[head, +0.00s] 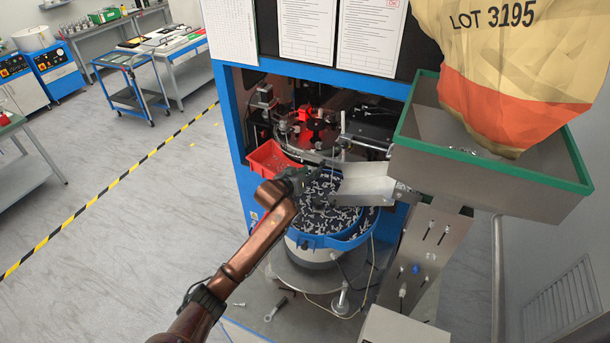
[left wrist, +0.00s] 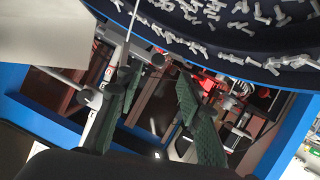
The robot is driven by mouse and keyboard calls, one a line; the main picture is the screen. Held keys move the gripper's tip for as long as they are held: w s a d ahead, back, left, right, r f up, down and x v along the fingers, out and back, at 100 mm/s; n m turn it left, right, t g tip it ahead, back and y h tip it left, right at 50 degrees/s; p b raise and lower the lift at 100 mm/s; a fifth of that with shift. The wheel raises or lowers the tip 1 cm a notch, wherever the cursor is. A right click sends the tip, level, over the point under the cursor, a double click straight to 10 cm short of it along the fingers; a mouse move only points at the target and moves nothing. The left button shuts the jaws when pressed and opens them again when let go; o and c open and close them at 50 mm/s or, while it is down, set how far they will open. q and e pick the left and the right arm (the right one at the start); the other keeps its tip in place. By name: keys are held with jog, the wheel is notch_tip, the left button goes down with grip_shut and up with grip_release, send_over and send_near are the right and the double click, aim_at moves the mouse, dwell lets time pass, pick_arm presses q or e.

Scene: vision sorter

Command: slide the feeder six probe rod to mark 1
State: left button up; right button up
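My left gripper (head: 298,179) is over the left rim of the blue bowl feeder (head: 296,240), which is full of small pale parts. In the left wrist view its two green-padded fingers (left wrist: 157,112) are spread with a gap between them. A thin pale rod with small dark and red marks (left wrist: 110,70) runs beside the left finger, near a round grey knob (left wrist: 92,98). It looks like the probe rod. I cannot tell whether the finger touches it, and mark 1 is not readable. In the head view the gripper and arm obscure this spot.
A red bin (head: 265,160) sits left of the bowl inside the blue machine frame (head: 238,150). A metal chute (head: 365,190) covers part of the bowl. A green-rimmed hopper (head: 490,180) stands at right under a hanging bag (head: 510,60).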

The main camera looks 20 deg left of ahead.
pick_arm(q)
jog(key=shift+v, duration=2.15)
jog(key=shift+s+a, duration=0.1)
jog(key=shift+a, duration=0.05)
